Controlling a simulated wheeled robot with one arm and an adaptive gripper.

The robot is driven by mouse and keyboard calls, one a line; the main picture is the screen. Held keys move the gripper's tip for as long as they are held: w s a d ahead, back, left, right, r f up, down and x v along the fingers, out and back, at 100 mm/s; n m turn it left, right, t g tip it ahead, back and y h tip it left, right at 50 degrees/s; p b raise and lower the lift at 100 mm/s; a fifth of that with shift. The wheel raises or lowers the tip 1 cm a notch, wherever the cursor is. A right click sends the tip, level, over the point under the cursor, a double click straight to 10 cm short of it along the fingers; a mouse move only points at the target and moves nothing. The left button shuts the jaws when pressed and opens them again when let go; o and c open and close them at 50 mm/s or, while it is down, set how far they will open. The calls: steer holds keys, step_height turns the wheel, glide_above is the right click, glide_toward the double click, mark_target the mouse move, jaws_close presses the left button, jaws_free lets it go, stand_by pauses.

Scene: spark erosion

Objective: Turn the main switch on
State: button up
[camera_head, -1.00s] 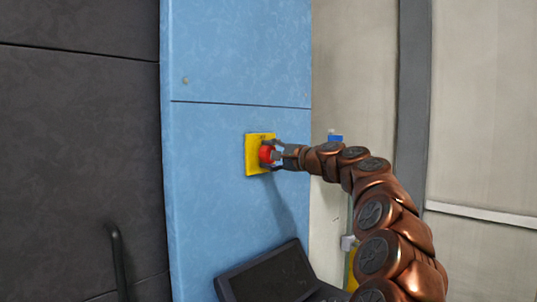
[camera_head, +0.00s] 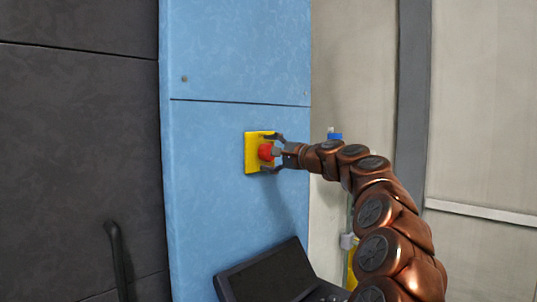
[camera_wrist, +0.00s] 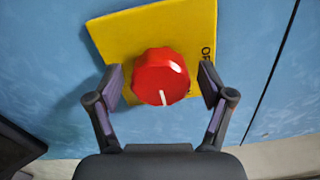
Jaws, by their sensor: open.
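The main switch is a red round knob (camera_head: 265,152) on a yellow plate (camera_head: 252,153) fixed to the blue panel. In the wrist view the red knob (camera_wrist: 161,77) carries a white mark at its lower edge, and the yellow plate (camera_wrist: 130,32) shows tilted, with partly hidden black lettering at its right edge. My gripper (camera_head: 274,154) faces the knob. In the wrist view my gripper (camera_wrist: 163,86) is open, with one finger on each side of the knob and a visible gap at each side.
The blue panel (camera_head: 225,190) is flat and clear around the plate. A black screen (camera_head: 268,277) juts out below the switch. A dark cabinet with a handle (camera_head: 117,262) is at left, and a pale wall (camera_head: 480,110) is at right.

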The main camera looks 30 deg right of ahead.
steer(key=v, duration=1.2)
stand_by(0.7)
